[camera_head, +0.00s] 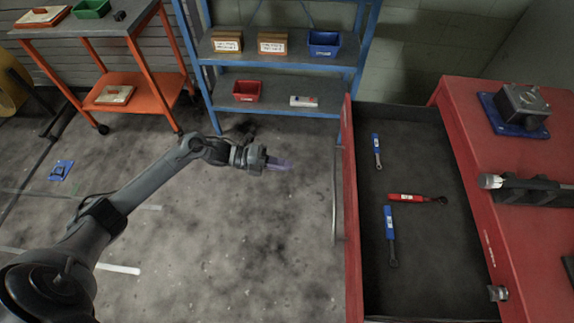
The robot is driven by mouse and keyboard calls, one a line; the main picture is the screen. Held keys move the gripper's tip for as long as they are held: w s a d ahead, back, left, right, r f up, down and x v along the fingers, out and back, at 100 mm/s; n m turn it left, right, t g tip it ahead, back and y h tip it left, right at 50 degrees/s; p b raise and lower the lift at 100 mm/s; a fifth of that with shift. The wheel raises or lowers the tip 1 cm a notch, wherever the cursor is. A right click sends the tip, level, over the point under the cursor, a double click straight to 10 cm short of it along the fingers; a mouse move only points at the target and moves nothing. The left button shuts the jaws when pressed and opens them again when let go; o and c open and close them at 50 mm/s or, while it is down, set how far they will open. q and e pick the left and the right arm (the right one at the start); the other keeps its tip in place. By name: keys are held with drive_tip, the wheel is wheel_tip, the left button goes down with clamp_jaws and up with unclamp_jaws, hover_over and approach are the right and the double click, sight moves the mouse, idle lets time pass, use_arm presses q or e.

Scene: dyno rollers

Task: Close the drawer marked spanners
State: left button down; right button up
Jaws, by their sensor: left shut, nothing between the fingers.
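An open drawer (420,262) with a dark lining and a red front panel (351,215) sticks out to the left from a red cabinet (530,225). Its grey bar handle (335,195) is on the panel's left side. Inside lie a small blue-handled tool (376,146), a red-handled tool (408,197) and a larger blue-handled tool (389,222). No drawer marking is readable. My left gripper (283,163) is shut and empty, left of the handle and apart from it, pointing right. My right gripper is not in view.
A blue shelf rack (285,59) with small bins stands at the back. An orange trolley (140,80) stands at the back left. A vise (521,101) sits on the cabinet top. A blue item (61,170) lies on the floor at left. The floor left of the drawer is clear.

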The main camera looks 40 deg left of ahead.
use_arm(q)
drive_tip(key=b+x, duration=0.2)
drive_tip(key=x, duration=1)
drive_tip(key=shift+w+d+f, duration=0.1)
drive_tip(key=shift+d, duration=0.1)
